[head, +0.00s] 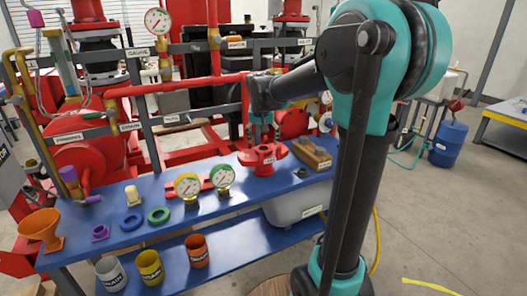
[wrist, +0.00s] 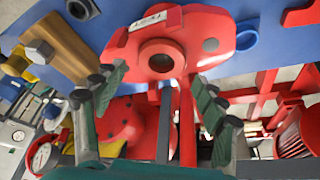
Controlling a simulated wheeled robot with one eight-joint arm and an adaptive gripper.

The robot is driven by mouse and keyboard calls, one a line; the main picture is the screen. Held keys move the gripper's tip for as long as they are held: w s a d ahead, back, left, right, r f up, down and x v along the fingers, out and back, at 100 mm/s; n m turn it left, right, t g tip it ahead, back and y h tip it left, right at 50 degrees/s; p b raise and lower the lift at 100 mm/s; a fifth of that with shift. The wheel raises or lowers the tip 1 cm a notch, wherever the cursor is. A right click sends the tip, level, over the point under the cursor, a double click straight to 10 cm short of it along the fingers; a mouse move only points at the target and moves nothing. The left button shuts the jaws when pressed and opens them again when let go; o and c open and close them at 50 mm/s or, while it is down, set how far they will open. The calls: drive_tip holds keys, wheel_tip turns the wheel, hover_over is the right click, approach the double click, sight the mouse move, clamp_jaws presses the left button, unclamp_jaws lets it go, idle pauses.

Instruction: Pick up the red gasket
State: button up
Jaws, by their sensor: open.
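A red flanged part (head: 263,162) with a label stands on the blue bench, in the right half of its top. In the wrist view the red part (wrist: 207,24) fills the upper middle. A raised red ring (wrist: 162,54) surrounds a dark hole in it; I cannot tell whether this ring is a separate gasket. My gripper (head: 262,128) is above the red part in the head view. In the wrist view my gripper (wrist: 158,76) is open and empty, its green-padded fingers spread either side of the ring, apart from it as far as I can tell.
A wooden block (head: 312,152) with bolts stands just right of the red part. Two gauges (head: 223,175) stand left. Purple, blue and green rings (head: 158,215) lie farther left. Red pipework (head: 180,86) rises behind the bench.

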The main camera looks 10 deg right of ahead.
sight(263, 149)
drive_tip(key=x, duration=0.4)
drive_tip(key=shift+a+f, duration=0.1)
drive_tip(key=shift+f, duration=0.05)
drive_tip(key=c, duration=0.9)
